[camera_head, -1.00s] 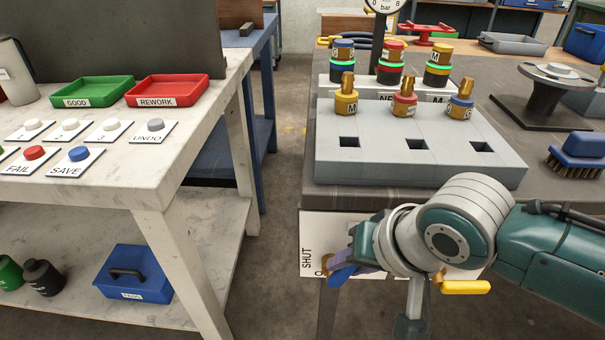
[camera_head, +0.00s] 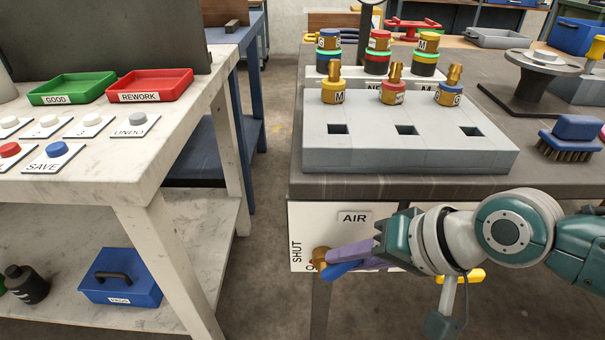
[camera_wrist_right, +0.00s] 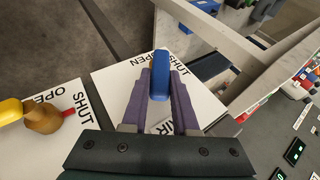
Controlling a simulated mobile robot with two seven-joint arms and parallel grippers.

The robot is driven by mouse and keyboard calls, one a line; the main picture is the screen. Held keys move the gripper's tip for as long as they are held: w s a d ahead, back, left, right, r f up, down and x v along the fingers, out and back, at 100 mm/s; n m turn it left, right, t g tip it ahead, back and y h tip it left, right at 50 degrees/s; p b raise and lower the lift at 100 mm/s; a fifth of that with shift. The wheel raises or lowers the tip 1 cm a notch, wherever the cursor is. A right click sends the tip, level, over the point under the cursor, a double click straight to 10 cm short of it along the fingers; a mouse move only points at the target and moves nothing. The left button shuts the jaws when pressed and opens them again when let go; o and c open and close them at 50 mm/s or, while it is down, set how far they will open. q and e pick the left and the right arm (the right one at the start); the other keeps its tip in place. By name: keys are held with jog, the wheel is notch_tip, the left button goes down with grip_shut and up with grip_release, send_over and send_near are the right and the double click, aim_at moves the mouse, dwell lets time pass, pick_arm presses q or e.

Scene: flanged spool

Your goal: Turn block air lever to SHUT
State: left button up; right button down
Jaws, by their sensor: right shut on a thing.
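The block air lever (camera_head: 341,269) is a blue handle on a brass valve (camera_head: 320,255), on a white panel (camera_head: 303,222) marked AIR and SHUT, below the bench's front edge. The handle extends roughly sideways, to the right of the valve. My right gripper (camera_head: 335,260) has purple fingers closed around it from the right. In the right wrist view the blue lever (camera_wrist_right: 160,72) sits between the two fingers (camera_wrist_right: 160,85), with OPEN and SHUT printed beyond. The second panel word is partly hidden in the head view. My left gripper is not in view.
A second valve with a yellow lever (camera_head: 472,275) is partly behind my right arm; it also shows in the wrist view (camera_wrist_right: 11,110). The grey socket block (camera_head: 400,155) and a blue brush (camera_head: 573,135) are on the bench above. A white table (camera_head: 160,185) stands left across a gap.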

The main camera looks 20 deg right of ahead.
jog(key=c, duration=0.7)
grip_release()
jog(key=shift+p+v, duration=2.25)
jog(key=shift+v, duration=2.7)
